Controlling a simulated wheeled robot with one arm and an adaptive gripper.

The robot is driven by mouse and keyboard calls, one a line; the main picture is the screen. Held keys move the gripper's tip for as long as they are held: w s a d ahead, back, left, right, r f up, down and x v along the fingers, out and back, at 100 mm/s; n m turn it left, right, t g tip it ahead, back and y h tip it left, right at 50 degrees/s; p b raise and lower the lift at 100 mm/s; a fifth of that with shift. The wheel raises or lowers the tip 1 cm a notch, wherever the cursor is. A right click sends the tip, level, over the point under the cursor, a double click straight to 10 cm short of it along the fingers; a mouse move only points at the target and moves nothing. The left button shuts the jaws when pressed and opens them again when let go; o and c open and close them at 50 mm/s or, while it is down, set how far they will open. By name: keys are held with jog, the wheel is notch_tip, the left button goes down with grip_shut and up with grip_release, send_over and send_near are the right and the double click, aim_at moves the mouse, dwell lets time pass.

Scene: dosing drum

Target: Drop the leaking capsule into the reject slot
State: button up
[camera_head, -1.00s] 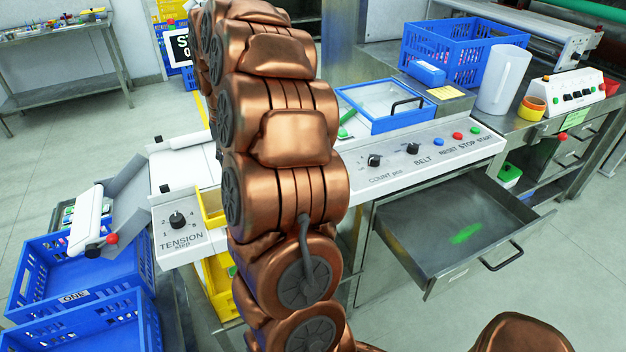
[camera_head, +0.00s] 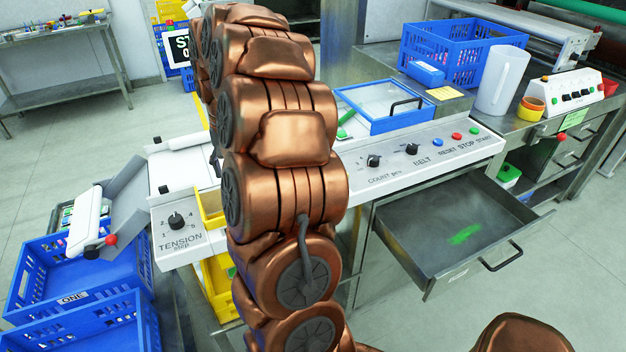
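My copper-coloured arm fills the middle of the head view and reaches away towards the back left. My gripper is not visible; the arm itself hides its far end. I cannot make out the leaking capsule. No slot that I can identify as the reject slot shows; part of the machine lies hidden behind the arm. The white machine panel (camera_head: 375,182) carries knobs and buttons labelled COUNT, BELT, RESET, STOP and START. A TENSION knob (camera_head: 177,221) sits on the panel to the left of the arm. An open metal drawer (camera_head: 425,225) holds a green smear or strip (camera_head: 465,234).
Blue crates (camera_head: 70,268) stand at the lower left, one labelled ONE. A yellow bin (camera_head: 218,275) is beside the arm. A blue-framed clear lid (camera_head: 385,125), a white jug (camera_head: 500,82) and a blue crate (camera_head: 455,28) are on the right. The drawer juts out over the floor.

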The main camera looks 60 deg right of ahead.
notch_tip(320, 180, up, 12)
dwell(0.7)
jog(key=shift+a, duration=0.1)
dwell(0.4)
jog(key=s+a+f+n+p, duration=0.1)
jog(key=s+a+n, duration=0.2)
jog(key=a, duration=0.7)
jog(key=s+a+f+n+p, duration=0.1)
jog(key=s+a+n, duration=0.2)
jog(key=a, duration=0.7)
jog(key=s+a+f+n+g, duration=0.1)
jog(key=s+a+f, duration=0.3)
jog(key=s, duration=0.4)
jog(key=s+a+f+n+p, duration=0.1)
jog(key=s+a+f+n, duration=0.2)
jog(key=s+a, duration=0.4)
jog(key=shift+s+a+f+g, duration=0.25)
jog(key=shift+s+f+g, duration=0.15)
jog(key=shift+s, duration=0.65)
